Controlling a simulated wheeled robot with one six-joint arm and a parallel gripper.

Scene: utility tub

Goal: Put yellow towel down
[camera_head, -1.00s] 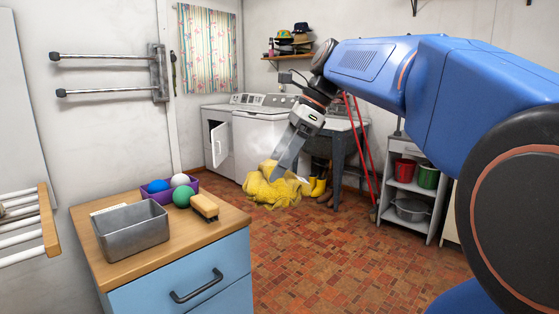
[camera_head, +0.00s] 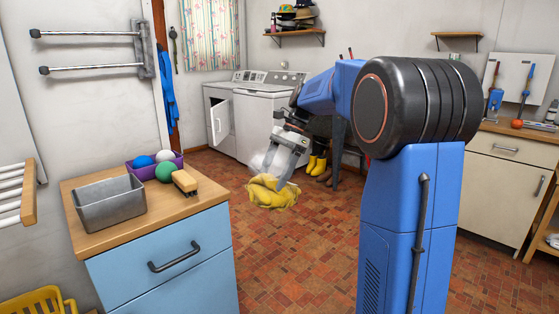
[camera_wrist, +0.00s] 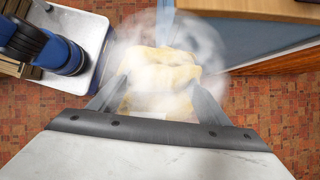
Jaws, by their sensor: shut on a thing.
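The yellow towel (camera_head: 270,193) hangs crumpled from my gripper (camera_head: 279,174) in the head view. My gripper is shut on it. In the wrist view the towel (camera_wrist: 160,80) shows between the two fingers, partly hidden by a whitish haze around it. Brick-patterned floor lies behind and around the towel in both views. I cannot tell how far its lower edge is from the floor.
A blue drawer cabinet (camera_head: 165,255) stands at the front left, with a metal bin (camera_head: 110,205), a purple tray of balls (camera_head: 135,174) and a brush (camera_head: 185,182) on its wooden top. White washing machines (camera_head: 255,122) and yellow boots (camera_head: 317,166) are behind. Floor at centre is clear.

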